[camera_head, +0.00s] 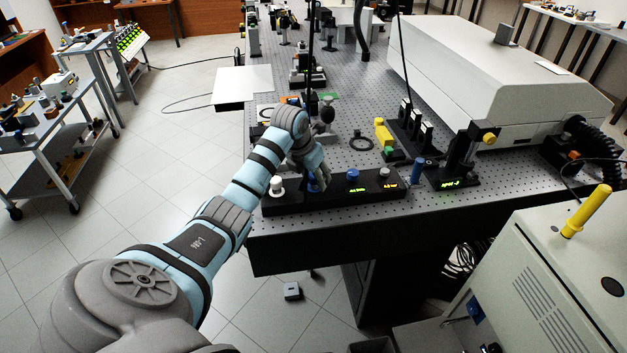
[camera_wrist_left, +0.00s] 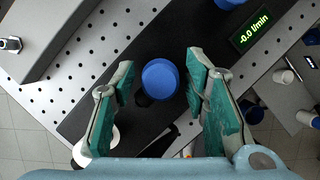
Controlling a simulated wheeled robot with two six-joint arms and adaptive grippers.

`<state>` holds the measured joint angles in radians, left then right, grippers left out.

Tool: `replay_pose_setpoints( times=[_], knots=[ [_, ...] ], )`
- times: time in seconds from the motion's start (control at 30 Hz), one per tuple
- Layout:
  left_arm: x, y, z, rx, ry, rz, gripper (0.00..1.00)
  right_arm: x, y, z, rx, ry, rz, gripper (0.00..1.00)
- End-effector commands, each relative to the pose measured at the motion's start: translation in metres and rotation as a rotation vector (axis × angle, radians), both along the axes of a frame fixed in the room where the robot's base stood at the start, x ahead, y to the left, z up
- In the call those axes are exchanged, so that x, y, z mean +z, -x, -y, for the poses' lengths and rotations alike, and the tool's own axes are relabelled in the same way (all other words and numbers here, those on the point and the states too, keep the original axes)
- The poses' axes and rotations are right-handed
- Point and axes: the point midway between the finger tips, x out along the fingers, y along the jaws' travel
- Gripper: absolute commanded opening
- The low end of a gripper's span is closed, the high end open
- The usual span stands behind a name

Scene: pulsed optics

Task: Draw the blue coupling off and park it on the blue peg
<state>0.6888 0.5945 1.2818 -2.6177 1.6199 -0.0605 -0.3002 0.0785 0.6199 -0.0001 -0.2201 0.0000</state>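A black manifold (camera_head: 335,198) lies along the table's front edge, with a white fitting (camera_head: 277,186) at its left end. A blue cap (camera_head: 313,186), seemingly the blue coupling (camera_wrist_left: 160,78), stands on it. My left gripper (camera_head: 318,178) is over that coupling with its fingers open. In the left wrist view the coupling sits between the fingers, with a gap on each side. A second blue cap (camera_head: 352,175) and a grey cap (camera_head: 384,174) stand farther right on the manifold. A blue upright post (camera_head: 417,168), likely the blue peg, stands beyond its right end. My right gripper is not in view.
A black mount with a yellow knob (camera_head: 489,138) stands right of the blue post. Yellow and green parts (camera_head: 384,136) and a black ring (camera_head: 361,144) lie behind the manifold. A large grey housing (camera_head: 490,75) fills the table's back right.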

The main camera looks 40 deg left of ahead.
Motion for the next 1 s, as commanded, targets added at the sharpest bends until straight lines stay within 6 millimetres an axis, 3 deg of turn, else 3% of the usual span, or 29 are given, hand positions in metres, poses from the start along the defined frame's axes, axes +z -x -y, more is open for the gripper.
replay_pose_setpoints(
  times=[0.03,0.2,0.23,0.87,1.0],
  knots=[
    [0.0,0.0,0.0,0.0,0.0,0.0,0.28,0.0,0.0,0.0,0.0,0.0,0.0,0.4],
    [0.0,0.0,0.0,0.0,0.0,0.0,0.01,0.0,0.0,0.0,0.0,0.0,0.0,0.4],
    [0.0,0.0,0.0,0.0,0.0,0.0,0.0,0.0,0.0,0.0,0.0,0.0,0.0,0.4],
    [0.018,0.0,-0.001,0.0,-0.001,0.002,0.0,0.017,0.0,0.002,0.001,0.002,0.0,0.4],
    [0.036,0.0,0.0,0.0,-0.001,0.002,0.0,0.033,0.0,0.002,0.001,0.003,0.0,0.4]
  ],
)
